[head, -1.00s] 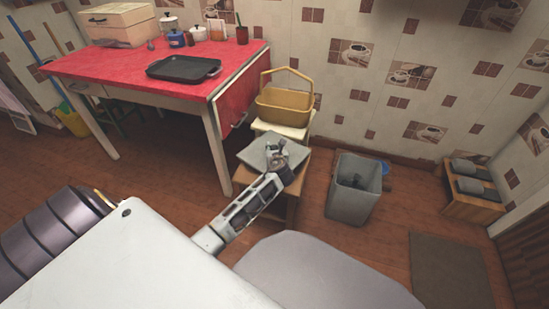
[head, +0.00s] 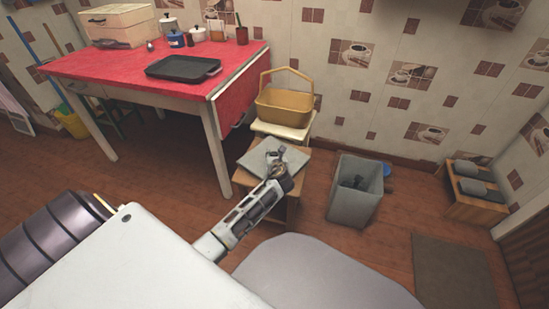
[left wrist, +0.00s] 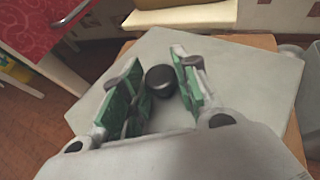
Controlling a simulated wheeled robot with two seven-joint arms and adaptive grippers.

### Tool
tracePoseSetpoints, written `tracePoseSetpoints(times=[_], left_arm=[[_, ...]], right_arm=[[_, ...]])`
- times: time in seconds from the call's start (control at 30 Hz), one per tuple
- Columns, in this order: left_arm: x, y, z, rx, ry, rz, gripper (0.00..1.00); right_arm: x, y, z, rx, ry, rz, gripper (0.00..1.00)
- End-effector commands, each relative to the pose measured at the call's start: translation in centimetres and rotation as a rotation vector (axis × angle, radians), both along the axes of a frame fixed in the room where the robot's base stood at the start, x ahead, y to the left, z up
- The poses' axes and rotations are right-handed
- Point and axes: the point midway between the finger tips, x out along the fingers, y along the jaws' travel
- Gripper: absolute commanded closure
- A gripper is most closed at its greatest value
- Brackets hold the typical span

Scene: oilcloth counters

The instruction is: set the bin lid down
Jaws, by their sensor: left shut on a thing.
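The bin lid (head: 294,160) is a flat grey square plate, lying level over a small wooden stool (head: 290,208). My left gripper (head: 274,160) is above its middle, shut on the lid's dark round knob. The left wrist view shows the knob (left wrist: 160,80) between the green-padded fingers, with the lid (left wrist: 255,80) spread below. The stool's wooden top (left wrist: 258,41) shows past the lid's edge. I cannot tell whether the lid touches the stool. The grey bin (head: 354,205) stands open to the right, with something dark inside. My right gripper is out of view.
A yellow basket (head: 284,108) sits on a pale stool (head: 283,131) just behind. A red-topped table (head: 120,72) with a dark tray (head: 183,67) is at left. A low wooden rack (head: 474,206) and a floor mat (head: 452,272) are at right.

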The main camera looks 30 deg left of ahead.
Motion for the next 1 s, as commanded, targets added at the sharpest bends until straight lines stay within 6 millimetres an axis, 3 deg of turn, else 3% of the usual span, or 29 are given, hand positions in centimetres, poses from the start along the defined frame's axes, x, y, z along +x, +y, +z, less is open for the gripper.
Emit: tracePoseSetpoints(times=[0.4, 0.43, 0.6, 1.0], left_arm=[[0.02, -0.01, -0.15, 0.000, 0.000, 0.000, 0.97], [0.00, -0.01, -0.22, -0.001, 0.000, 0.000, 0.68], [0.00, -0.01, -0.20, -0.001, -0.001, 0.000, 0.48], [0.01, -0.02, -0.06, -0.001, -0.001, 0.000, 0.48]], right_arm=[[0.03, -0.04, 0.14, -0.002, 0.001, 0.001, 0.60], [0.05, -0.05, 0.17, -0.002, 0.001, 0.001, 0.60], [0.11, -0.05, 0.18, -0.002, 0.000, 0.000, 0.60], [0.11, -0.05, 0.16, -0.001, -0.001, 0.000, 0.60]])
